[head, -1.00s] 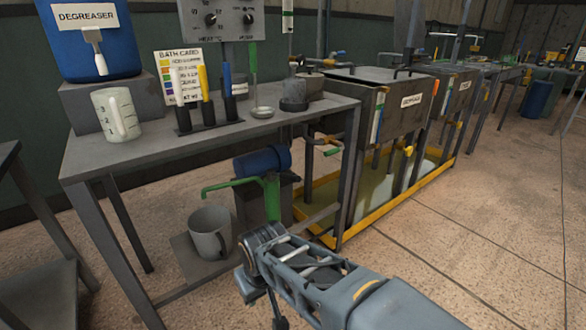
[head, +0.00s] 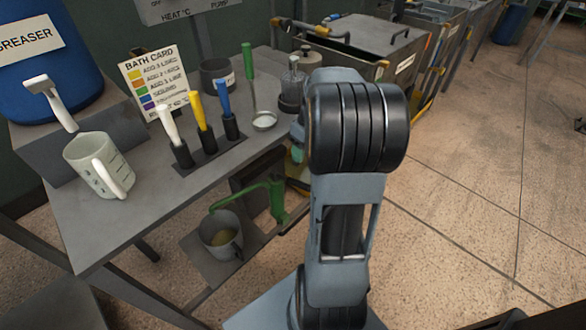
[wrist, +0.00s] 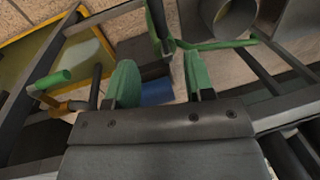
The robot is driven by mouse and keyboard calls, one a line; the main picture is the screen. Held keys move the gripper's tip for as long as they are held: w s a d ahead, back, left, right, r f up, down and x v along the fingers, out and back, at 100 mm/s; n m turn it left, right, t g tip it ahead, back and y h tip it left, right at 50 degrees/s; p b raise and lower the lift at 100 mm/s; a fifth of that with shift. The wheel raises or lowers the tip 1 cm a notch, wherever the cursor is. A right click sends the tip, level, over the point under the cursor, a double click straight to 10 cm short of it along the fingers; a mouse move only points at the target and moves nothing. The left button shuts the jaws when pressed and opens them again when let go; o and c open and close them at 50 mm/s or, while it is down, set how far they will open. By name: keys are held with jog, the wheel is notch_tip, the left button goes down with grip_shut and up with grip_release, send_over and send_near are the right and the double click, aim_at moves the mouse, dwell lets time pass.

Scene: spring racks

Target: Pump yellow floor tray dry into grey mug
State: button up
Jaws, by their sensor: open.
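The grey mug (head: 209,228) stands on the low board under the bench, with some yellowish liquid inside. The green pump (head: 277,202) stands beside it, its spout reaching over the mug. The pump's green pipe (wrist: 215,44) and the mug (wrist: 212,22) also show in the wrist view. The yellow floor tray (wrist: 40,27) is at upper left in the wrist view; how much liquid it holds is unclear. My gripper (wrist: 161,82) is open and empty, its two green fingers near the pump under the bench. My arm mostly hides the gripper in the head view.
The bench (head: 110,232) carries a measuring jug (head: 95,165), a tool rack (head: 210,145), a bath card (head: 155,80) and a blue degreaser container (head: 45,60). Steel tanks (head: 350,50) stand behind. Bench legs and bars lie close around my gripper. Floor at right is open.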

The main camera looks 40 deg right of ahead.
aim_at(299, 184)
jog(key=f+b, duration=0.1)
jog(key=f, duration=0.3)
jog(key=a+f+b, duration=0.1)
jog(key=f, duration=0.3)
jog(key=a+f+b, duration=0.1)
jog(key=f, duration=0.4)
jog(key=shift+s, duration=0.1)
jog(key=shift+c, duration=0.3)
grip_shut()
